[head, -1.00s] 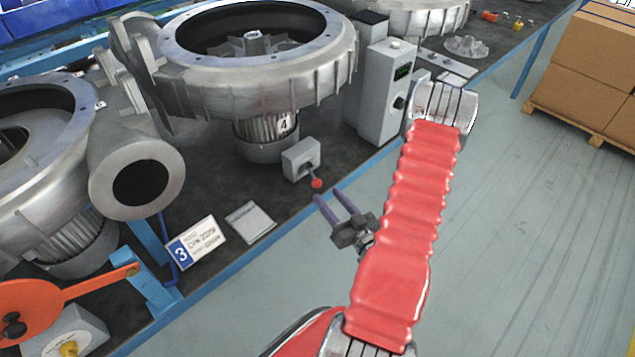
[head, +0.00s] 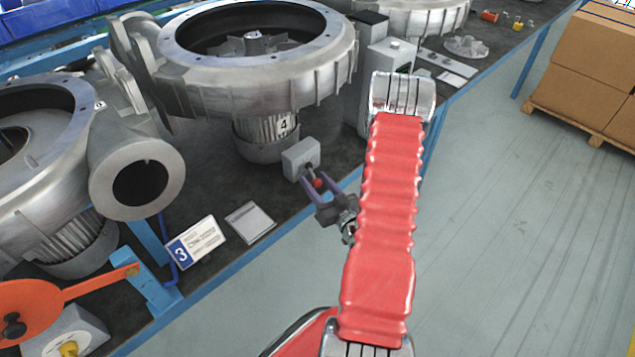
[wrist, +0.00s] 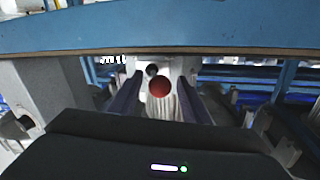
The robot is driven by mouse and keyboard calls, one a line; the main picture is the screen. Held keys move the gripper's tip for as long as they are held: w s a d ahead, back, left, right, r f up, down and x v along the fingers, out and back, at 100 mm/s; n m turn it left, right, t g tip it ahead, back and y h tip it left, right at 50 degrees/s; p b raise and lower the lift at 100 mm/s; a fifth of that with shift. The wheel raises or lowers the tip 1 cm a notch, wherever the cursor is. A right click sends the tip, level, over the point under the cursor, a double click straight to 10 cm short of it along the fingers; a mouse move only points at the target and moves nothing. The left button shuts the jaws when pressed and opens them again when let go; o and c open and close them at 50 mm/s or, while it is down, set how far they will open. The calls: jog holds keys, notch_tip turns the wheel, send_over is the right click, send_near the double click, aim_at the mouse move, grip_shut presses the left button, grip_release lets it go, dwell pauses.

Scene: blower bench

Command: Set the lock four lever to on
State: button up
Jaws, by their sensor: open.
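The lock four lever is a short dark rod with a red ball knob (head: 317,183) on a small grey box (head: 301,158), in front of the blower marked 4 (head: 268,135). In the head view the lever points down and toward the bench's front edge. My gripper (head: 318,178) is open, with its two purple fingers on either side of the knob. In the wrist view the red knob (wrist: 159,86) shows between the open fingers (wrist: 158,95). I cannot tell whether either finger touches it.
A grey control box (head: 385,85) stands on the bench behind my arm. A sign marked 3 (head: 194,243) and a grey plate (head: 250,222) lie to the left. An orange lever (head: 60,300) is at lower left.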

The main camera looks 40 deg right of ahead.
jog(key=shift+c, duration=0.6)
grip_shut()
